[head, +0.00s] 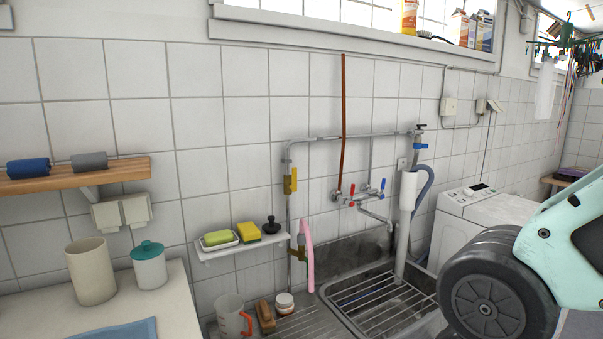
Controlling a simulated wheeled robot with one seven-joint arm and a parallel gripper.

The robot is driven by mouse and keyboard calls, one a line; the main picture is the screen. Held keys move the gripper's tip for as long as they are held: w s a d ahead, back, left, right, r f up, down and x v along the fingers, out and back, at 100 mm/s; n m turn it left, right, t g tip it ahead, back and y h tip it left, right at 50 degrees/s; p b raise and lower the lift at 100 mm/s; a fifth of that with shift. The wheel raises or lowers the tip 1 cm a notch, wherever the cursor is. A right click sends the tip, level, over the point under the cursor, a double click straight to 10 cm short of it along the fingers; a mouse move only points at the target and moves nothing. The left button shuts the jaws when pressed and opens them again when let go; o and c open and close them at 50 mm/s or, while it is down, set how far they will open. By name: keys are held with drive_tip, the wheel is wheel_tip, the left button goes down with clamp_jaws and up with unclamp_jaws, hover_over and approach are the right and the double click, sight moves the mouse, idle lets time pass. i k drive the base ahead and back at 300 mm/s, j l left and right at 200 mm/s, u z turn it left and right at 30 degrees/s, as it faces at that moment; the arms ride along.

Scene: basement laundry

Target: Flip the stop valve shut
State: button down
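A valve with a yellow lever (289,184) sits on the vertical part of the grey wall pipe, left of the sink's mixer tap. The lever looks upright, in line with the pipe. It is small in the picture, so its exact angle is hard to tell. Lower on the same pipe is a brass tap (297,254) with a pink hose (308,258) next to it. A black-handled tap (421,127) with a blue fitting is at the pipe's right end. Part of my arm shows at the lower right, well apart from the yellow lever. My gripper is not in view.
Below are a measuring jug (232,317), a brush (265,315) and a steel sink (372,300). A mixer tap (362,196) and washing machine (480,208) are to the right.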

sight(293, 187)
drive_tip(key=i+l+u, duration=0.35)
drive_tip(key=i+l, duration=0.7)
drive_tip(key=i, duration=0.15)
